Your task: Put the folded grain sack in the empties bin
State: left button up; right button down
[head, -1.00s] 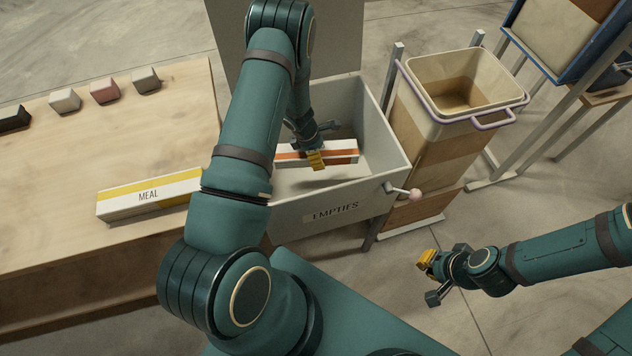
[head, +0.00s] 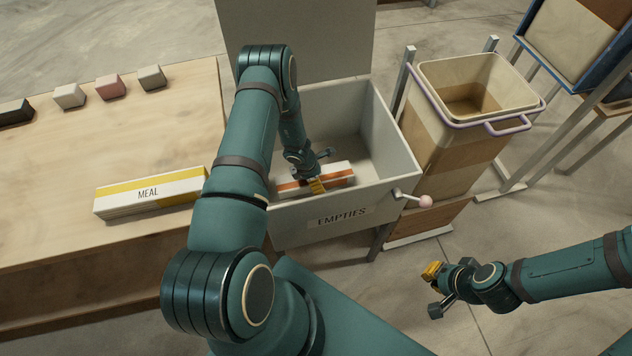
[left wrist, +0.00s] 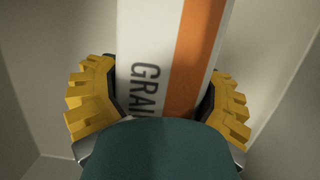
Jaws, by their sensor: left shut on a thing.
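The folded grain sack (head: 335,176) is a flat white bundle with an orange stripe. In the left wrist view the sack (left wrist: 150,50) shows the letters "GRAI". My left gripper (head: 316,184) is shut on it, with yellow fingers (left wrist: 160,105) on both sides. The sack is inside the open grey empties bin (head: 400,160), low between its walls near the front; I cannot tell whether it touches the floor. The bin's front is labelled "EMPTIES". My right gripper (head: 434,290) is away from the bin at the lower right, with nothing seen in it; its finger gap looks wide.
A yellow and white meal sack (head: 150,193) lies on the wooden table (head: 110,140) at left, with several small blocks behind. A tall tan container with a purple-handled rim (head: 470,120) stands right of the bin. A pink-knobbed lever (head: 424,201) sticks out of the bin's side.

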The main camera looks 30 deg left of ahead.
pick_arm(q)
jog(key=shift+f, duration=0.6)
jog(key=shift+f, duration=0.1)
jog(key=o, duration=1.1)
jog(key=shift+o, duration=0.2)
jog(key=shift+r, duration=0.4)
jog(key=p+v, duration=0.3)
jog(key=v, duration=0.8)
jog(key=shift+s+a+r, duration=0.15)
jog(key=shift+r, duration=0.05)
